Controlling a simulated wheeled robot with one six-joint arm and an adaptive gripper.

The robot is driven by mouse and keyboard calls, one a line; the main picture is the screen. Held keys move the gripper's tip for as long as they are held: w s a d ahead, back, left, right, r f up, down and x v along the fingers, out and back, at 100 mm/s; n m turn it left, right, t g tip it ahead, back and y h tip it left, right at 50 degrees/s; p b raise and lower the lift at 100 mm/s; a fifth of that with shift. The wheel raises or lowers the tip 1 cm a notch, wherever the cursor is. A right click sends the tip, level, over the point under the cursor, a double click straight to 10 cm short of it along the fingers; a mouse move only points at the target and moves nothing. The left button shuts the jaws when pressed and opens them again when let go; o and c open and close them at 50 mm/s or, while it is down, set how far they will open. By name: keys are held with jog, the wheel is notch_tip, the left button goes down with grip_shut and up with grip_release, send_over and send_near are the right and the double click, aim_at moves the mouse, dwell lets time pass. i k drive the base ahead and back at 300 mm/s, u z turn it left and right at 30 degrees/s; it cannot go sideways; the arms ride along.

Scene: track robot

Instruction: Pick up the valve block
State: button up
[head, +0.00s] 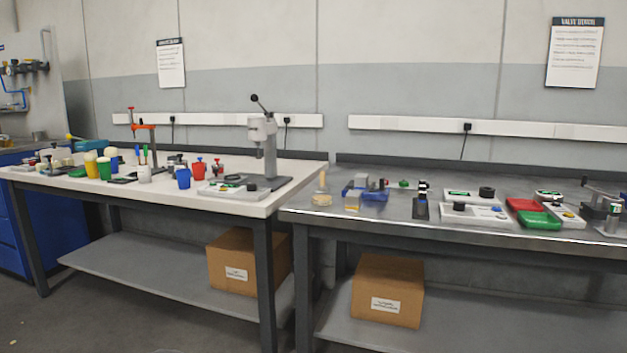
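I cannot tell for sure which thing is the valve block; the items are small at this distance. Above the right-hand metal bench (330,226) hangs a sign (574,52) that seems to read "valve bench". On this bench stand a grey and blue fixture (374,193), a dark upright piece with a blue band (421,203), and light plates with black round parts (476,214). My gripper is not in view, so its state does not show.
A pale bench (225,207) at left carries cups, small tools and a grey lever press (265,145). A red tray (524,204) and a green tray (540,220) lie on the right bench. Cardboard boxes (387,290) sit on the lower shelves. Floor shows at lower left.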

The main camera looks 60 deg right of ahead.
aim_at(362, 179)
jog(key=z, duration=0.15)
jog(key=i, duration=0.8)
jog(key=z, duration=1.15)
jog(key=i, duration=0.6)
jog(key=z, duration=0.75)
